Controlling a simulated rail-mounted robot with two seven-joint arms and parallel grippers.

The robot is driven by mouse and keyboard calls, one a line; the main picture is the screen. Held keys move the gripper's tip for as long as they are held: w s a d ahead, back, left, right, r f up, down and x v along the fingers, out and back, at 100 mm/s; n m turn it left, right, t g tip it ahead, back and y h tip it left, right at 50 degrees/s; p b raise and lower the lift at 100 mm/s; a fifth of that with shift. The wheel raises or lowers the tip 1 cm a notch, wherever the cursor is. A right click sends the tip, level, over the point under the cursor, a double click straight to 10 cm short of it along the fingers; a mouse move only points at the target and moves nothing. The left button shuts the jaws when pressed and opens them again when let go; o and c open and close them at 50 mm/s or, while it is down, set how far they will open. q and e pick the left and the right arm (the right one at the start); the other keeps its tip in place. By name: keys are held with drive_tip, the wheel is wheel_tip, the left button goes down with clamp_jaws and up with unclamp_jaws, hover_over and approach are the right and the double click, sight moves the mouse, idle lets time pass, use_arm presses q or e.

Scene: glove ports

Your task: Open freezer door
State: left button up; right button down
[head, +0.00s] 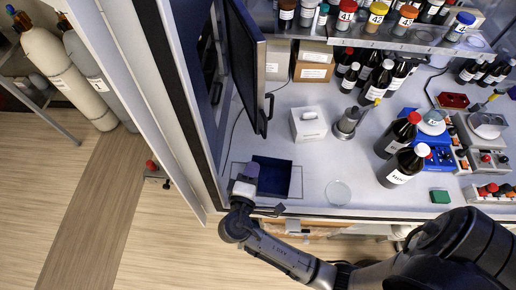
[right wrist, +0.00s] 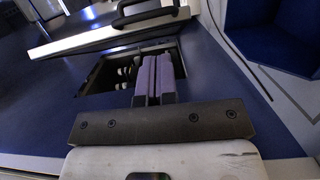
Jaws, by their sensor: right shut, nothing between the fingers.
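The freezer door (head: 247,50) shows in the head view as a dark panel with a pale edge and a black bar handle (head: 266,117). It stands swung out from the dark cabinet at its left. In the right wrist view the freezer door (right wrist: 95,40) and its black handle (right wrist: 145,14) are at the top. Below it is a dark opening (right wrist: 98,76) with small white items inside. My right gripper (head: 247,172) is shut and empty below the door, apart from the handle. Its purple fingers (right wrist: 158,78) are together in front of the opening. My left gripper is not in view.
A dark blue square tray (head: 290,181) lies just right of my right gripper. A white box (head: 309,124), a metal vessel (head: 348,122), a glass dish (head: 338,193) and brown bottles (head: 404,166) stand farther right. Gas cylinders (head: 68,77) stand at far left, outside the enclosure wall.

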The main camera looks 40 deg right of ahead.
drive_tip(key=shift+w+r+p+x, duration=0.15)
drive_tip(key=shift+p+x, duration=0.15)
drive_tip(key=shift+x, duration=1.3)
drive_tip(key=shift+w+r+p+x, duration=0.15)
drive_tip(key=shift+p+x, duration=0.2)
drive_tip(key=shift+x, duration=1.3)
drive_tip(key=shift+r+p+x, duration=0.1)
drive_tip(key=shift+p+x, duration=0.2)
drive_tip(key=shift+x, duration=1.3)
drive_tip(key=shift+a, duration=0.15)
